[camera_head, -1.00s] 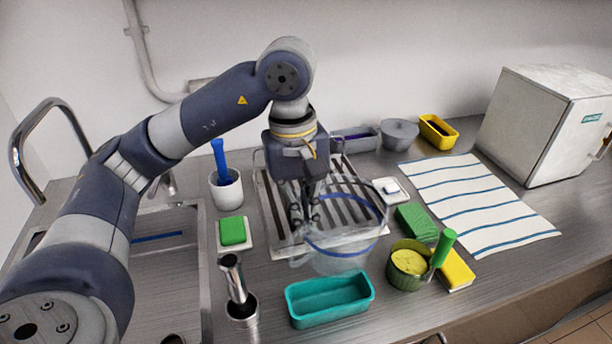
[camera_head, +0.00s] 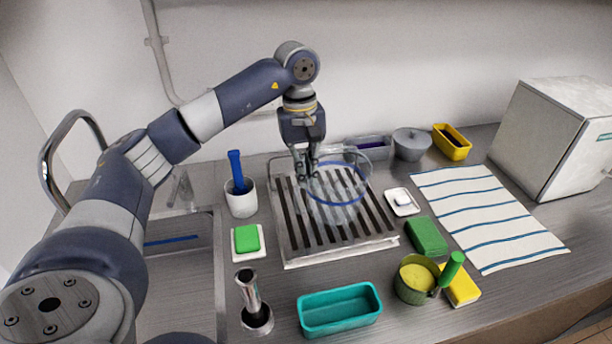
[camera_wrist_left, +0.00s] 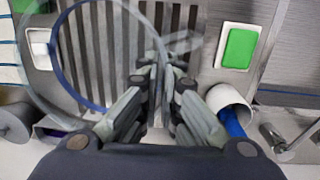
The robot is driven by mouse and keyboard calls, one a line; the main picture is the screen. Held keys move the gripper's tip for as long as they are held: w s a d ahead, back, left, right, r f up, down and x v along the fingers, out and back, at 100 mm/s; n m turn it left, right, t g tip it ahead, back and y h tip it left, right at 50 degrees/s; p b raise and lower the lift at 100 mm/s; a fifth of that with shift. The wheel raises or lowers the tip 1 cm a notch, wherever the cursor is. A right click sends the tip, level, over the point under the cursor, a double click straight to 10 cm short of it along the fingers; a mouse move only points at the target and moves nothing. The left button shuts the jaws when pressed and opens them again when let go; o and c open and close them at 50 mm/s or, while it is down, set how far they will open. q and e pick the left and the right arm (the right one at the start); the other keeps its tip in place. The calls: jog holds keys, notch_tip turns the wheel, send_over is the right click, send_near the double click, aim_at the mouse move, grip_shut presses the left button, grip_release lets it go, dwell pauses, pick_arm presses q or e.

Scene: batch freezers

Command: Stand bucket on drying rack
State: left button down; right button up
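The clear bucket with a blue band (camera_head: 338,203) is over the slatted drying rack (camera_head: 290,258) in the head view. It looks upright, and I cannot tell whether its base touches the slats. My left gripper (camera_head: 306,174) is at the bucket's left rim, with its fingers closed together on the wall. In the left wrist view the bucket's round rim and blue band (camera_wrist_left: 62,62) show left of the fingertips (camera_wrist_left: 160,75), over the rack slats (camera_wrist_left: 116,40). My right gripper is not in view.
A white cup with a blue brush (camera_head: 240,200) and a green sponge on a dish (camera_head: 246,240) stand left of the rack. A white soap dish (camera_head: 402,203) and green pad (camera_head: 427,236) are right. A teal tray (camera_head: 340,310) is in front; a grey pot (camera_head: 411,144) behind.

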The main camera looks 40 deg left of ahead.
pick_arm(q)
jog(key=shift+w+a, duration=0.15)
jog(key=shift+w, duration=0.05)
jog(key=shift+a+f, duration=0.1)
jog(key=shift+f, duration=0.15)
notch_tip(320, 180, down, 2)
jog(key=shift+p, duration=0.8)
jog(key=shift+f, duration=0.55)
jog(key=shift+f, duration=0.1)
jog(key=c, duration=2.2)
grip_release()
jog(key=shift+f, duration=0.1)
jog(key=shift+c, duration=0.2)
jog(key=o, duration=0.4)
jog(key=shift+o, duration=0.2)
